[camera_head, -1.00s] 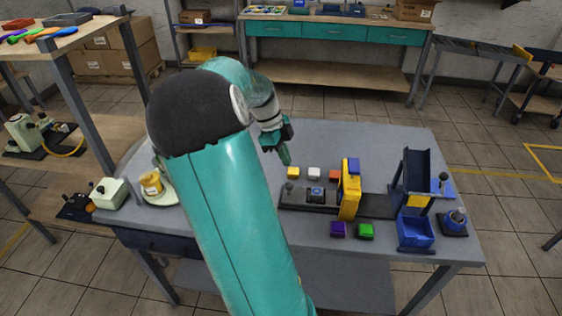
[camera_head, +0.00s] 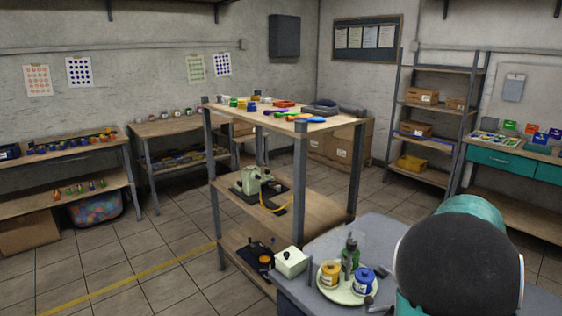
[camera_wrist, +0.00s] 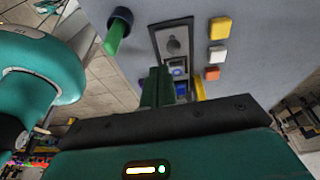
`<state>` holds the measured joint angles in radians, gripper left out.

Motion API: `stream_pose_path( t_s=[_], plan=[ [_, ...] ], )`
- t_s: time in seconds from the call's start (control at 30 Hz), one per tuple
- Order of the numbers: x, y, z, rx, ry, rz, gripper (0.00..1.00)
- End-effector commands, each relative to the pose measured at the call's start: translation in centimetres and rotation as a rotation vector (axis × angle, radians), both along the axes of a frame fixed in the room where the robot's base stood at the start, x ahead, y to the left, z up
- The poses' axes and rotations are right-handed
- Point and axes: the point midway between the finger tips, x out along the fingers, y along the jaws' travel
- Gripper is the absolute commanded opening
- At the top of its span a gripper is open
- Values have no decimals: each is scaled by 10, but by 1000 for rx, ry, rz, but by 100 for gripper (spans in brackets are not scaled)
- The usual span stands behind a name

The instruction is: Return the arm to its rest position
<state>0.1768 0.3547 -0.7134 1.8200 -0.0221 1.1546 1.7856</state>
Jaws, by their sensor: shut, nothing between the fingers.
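My gripper (camera_wrist: 158,85) shows in the wrist view with its two green fingers together and nothing between them. It is above the grey worktable. A dark plate (camera_wrist: 173,41) with a blue-topped piece (camera_wrist: 179,71) lies beyond the fingertips. In the head view my arm's dark rounded joint and teal links fill the lower right, and my gripper is hidden or out of frame there. The corner of the grey worktable (camera_head: 296,293) shows beside the arm.
A round tray (camera_head: 335,292) holds a yellow jar (camera_head: 329,274), a blue jar (camera_head: 363,281) and a green bottle (camera_head: 350,254). A wooden shelf unit (camera_head: 345,122) stands left of the table. Yellow (camera_wrist: 220,28), white (camera_wrist: 217,54) and orange (camera_wrist: 212,73) blocks sit beyond my gripper.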

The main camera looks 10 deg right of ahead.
Motion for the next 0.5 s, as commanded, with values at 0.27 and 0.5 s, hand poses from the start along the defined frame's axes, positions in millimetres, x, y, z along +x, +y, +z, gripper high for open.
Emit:
stream_pose_path(
  t_s=[0.27, 0.5],
  plan=[
    [31, 111, 38, 140, -192, 687, 0],
    [29, 209, 72, 130, -300, 1330, 0]
  ],
)
